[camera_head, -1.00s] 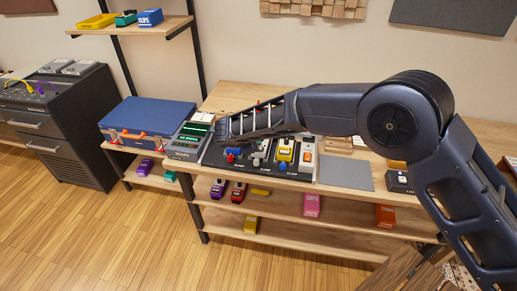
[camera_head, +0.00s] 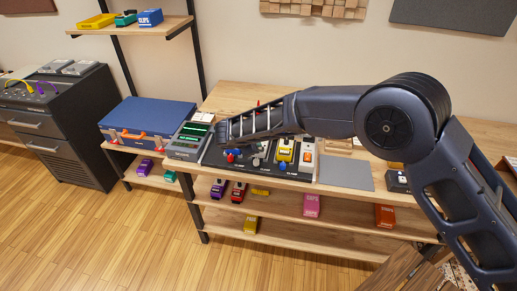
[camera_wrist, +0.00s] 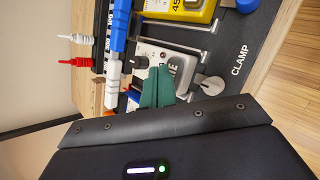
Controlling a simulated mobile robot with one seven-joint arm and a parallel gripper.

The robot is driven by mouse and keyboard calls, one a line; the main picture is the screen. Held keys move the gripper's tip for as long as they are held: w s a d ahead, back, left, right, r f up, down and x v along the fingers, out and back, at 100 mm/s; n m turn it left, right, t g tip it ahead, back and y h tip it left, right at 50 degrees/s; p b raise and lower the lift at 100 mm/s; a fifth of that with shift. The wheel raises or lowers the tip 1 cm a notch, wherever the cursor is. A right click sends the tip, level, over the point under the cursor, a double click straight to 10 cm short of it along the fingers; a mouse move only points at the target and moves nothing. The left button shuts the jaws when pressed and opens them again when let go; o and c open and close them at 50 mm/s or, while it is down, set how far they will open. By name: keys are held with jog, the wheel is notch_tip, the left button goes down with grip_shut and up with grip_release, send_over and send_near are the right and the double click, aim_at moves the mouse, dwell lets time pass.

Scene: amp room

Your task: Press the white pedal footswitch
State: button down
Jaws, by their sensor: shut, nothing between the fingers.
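The white pedal (camera_wrist: 165,57) lies on the black board in the wrist view, with a dark knob and part of its lettering showing. My gripper (camera_wrist: 158,85) has green fingers, shut together and empty. In the head view the pedal (camera_head: 260,152) shows small and partly, and my forearm hides the gripper's fingers.
A yellow pedal (camera_wrist: 180,8) stands beside the white one. Blue and white connectors (camera_wrist: 117,45) line its other end. The black pedalboard (camera_head: 270,172) rests on a wooden bench. A grey mat (camera_head: 346,174) and a blue case (camera_head: 148,116) flank it.

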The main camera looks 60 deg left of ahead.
jog(key=shift+f, duration=0.5)
dwell(0.7)
jog(key=shift+r, duration=0.9)
jog(key=shift+r, duration=2.5)
